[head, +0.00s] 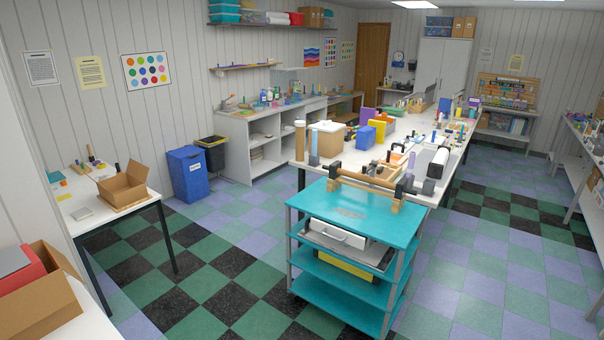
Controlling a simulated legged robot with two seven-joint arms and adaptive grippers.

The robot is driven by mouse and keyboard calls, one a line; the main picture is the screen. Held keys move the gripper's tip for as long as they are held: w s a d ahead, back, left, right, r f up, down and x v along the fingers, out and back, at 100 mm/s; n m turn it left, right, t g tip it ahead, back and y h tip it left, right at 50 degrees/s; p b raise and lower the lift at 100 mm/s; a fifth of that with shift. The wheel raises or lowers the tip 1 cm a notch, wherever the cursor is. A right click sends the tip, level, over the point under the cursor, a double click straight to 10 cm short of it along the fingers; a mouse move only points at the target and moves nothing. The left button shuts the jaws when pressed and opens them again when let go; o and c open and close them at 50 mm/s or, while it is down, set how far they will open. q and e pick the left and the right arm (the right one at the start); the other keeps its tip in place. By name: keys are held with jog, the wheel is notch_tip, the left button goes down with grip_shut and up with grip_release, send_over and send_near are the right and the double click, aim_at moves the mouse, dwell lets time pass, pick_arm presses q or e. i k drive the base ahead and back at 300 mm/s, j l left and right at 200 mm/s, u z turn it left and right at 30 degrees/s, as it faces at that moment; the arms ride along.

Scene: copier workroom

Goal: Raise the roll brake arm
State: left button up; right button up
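A brown roll (368,181) lies level in a holder at the back of the teal cart's top (345,213). Dark blocks stand at its ends, a left end block (335,170) and a right end block (407,183), with tan wooden pieces beside the right one. I cannot make out which part is the brake arm; it is too small at this distance. Neither of my grippers shows in the head view.
The cart has lower shelves holding a white drawer-like box (337,236) and a yellow item. A long white worktable (455,160), crowded with objects, stands behind it. A side table with an open cardboard box (124,186) stands at left. Checkered floor (225,265) lies clear between.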

aim_at(365, 169)
jog(key=i+j+z, duration=0.25)
jog(key=i, duration=0.2)
jog(key=i+j+z, duration=0.1)
jog(key=i+z, duration=0.2)
jog(key=i, duration=0.15)
jog(key=i+j+z, duration=0.25)
jog(key=i+j+u, duration=0.15)
jog(key=i+j, duration=0.15)
jog(key=i+j+u, duration=0.15)
jog(key=i, duration=0.3)
jog(key=i+j+u, duration=0.1)
jog(key=i+j, duration=0.15)
jog(key=i, duration=0.2)
jog(key=i+j+u, duration=0.15)
jog(key=i, duration=0.25)
